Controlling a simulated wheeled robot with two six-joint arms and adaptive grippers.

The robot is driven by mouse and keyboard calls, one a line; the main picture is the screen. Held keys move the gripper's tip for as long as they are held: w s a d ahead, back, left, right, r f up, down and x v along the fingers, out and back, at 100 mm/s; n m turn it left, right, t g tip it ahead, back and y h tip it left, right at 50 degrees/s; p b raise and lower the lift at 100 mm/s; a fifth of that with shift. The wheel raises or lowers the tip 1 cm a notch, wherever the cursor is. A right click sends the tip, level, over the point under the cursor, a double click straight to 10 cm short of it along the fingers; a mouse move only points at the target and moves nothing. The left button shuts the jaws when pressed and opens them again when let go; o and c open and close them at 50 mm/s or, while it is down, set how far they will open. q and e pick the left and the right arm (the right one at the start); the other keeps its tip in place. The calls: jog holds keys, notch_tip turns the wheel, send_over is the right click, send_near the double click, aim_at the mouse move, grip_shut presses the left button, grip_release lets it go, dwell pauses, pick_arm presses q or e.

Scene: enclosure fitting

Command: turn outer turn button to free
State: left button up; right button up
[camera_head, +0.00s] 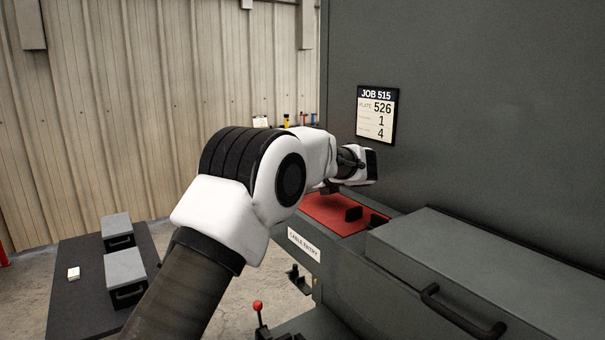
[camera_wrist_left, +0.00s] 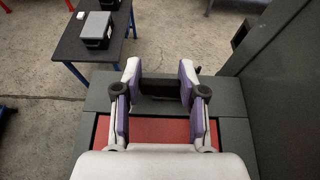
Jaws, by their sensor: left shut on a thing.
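My left gripper (camera_wrist_left: 159,72) shows in the left wrist view with its two purple-padded fingers far apart, one at each side of a dark block (camera_wrist_left: 160,86) at the edge of the red panel (camera_wrist_left: 160,131). It is shut on this dark piece; I cannot tell for certain that it is the outer turn button. In the head view my left arm reaches over the red panel (camera_head: 327,214) and its wrist hides most of the gripper. My right gripper is not in view.
A grey enclosure wall with a job card (camera_head: 377,114) rises behind. A grey box with a black handle (camera_head: 460,310) stands at the right. A "CABLE ENTRY" label (camera_head: 304,245) marks the front edge. A dark side table (camera_head: 75,300) at the left bears two grey boxes.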

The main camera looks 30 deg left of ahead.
pick_arm(q)
jog(key=shift+f, duration=0.1)
jog(key=o, duration=1)
jog(key=shift+o, duration=0.8)
jog(key=shift+a, duration=0.1)
jog(key=v, duration=1.2)
